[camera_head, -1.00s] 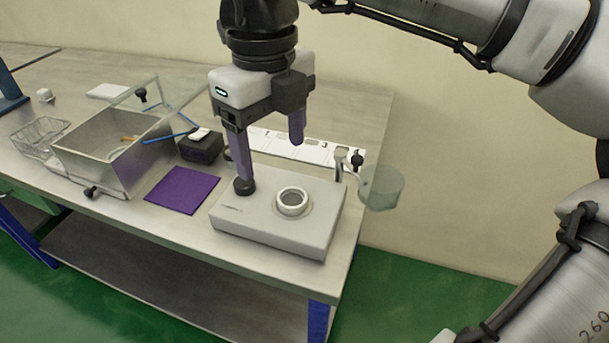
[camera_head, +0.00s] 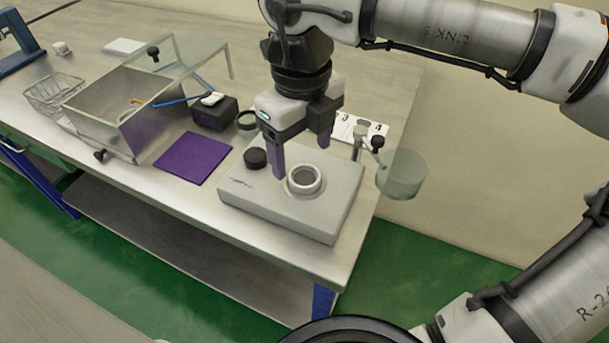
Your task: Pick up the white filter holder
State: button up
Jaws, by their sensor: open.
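A white ring (camera_head: 316,186), which looks like the white filter holder, sits around a round opening on top of the pale grey box-shaped device (camera_head: 285,222). My gripper (camera_head: 301,160) is open and empty, pointing down with purple fingers. Its left finger appears just left of the ring and its right finger behind it. I cannot tell the exact height of the fingertips. A black round knob (camera_head: 255,158) is on the device, left of the fingers.
A clear round lid (camera_head: 401,176) on a hinged post stands to the right. A purple mat (camera_head: 193,158), a black block (camera_head: 214,116) with a white piece on top, a metal basin (camera_head: 118,105) with a clear cover and a wire basket (camera_head: 52,92) lie left.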

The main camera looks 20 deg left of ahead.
aim_at(305, 178)
jog(key=shift+d+f+p, duration=0.1)
jog(key=shift+f+p, duration=0.3)
jog(key=shift+f, duration=2)
jog(key=c, duration=1.1)
jog(key=shift+w+r, duration=0.1)
jog(key=shift+r, duration=0.1)
